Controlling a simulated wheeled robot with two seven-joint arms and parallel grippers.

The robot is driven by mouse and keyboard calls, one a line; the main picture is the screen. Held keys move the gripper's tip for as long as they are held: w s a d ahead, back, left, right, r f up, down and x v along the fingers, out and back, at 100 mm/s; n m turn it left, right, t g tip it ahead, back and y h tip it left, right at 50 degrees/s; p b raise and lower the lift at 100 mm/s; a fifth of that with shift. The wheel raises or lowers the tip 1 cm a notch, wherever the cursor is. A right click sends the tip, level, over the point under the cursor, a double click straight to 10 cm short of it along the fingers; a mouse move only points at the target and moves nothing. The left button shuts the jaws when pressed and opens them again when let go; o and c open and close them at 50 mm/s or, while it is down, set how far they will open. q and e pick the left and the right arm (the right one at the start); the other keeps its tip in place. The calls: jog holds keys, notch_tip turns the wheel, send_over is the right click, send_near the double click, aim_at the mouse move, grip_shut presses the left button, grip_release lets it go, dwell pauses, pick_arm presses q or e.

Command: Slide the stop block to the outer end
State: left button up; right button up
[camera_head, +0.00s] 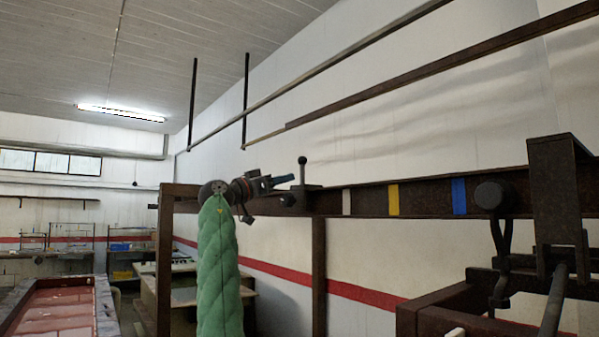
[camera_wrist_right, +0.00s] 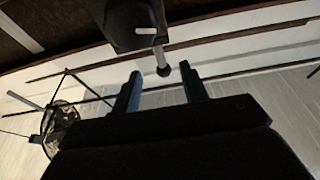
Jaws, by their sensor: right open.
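The stop block (camera_head: 309,198) is a small dark block on the long dark rail (camera_head: 425,198), with an upright pin ending in a round black knob (camera_head: 302,160). It sits left of the white, yellow and blue bands. My right gripper (camera_head: 283,189), on the green-sleeved arm, is just left of the block, with its fingers pointing toward it. In the right wrist view the open fingers (camera_wrist_right: 160,86) show empty, with the block (camera_wrist_right: 133,24) and its knobbed pin (camera_wrist_right: 161,60) beyond their tips. Contact with the pin cannot be made out. My left gripper is out of view.
A round dark knob (camera_head: 492,195) and a tall rusty bracket (camera_head: 556,195) stand at the rail's right. A dark post (camera_head: 165,265) stands at its left end. Overhead bars (camera_head: 430,75) run above. A red-topped table (camera_head: 55,312) is at lower left.

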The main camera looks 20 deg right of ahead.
aim_at(302, 173)
jog(key=p+x, duration=0.1)
jog(key=x, duration=0.4)
jog(key=shift+d+r+p, duration=0.2)
jog(key=shift+r+p, duration=0.05)
jog(key=shift+p, duration=0.15)
jog(key=shift+w+d+f, duration=0.1)
jog(key=shift+f, duration=0.05)
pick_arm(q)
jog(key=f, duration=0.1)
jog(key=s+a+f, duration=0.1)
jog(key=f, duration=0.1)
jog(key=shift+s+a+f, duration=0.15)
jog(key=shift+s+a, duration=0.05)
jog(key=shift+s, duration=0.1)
pick_arm(e)
jog(key=shift+d, duration=0.15)
jog(key=shift+w+d, duration=0.1)
jog(key=shift+d, duration=0.05)
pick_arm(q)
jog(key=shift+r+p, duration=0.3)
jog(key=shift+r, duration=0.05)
pick_arm(e)
jog(key=shift+x, duration=1.05)
grip_shut()
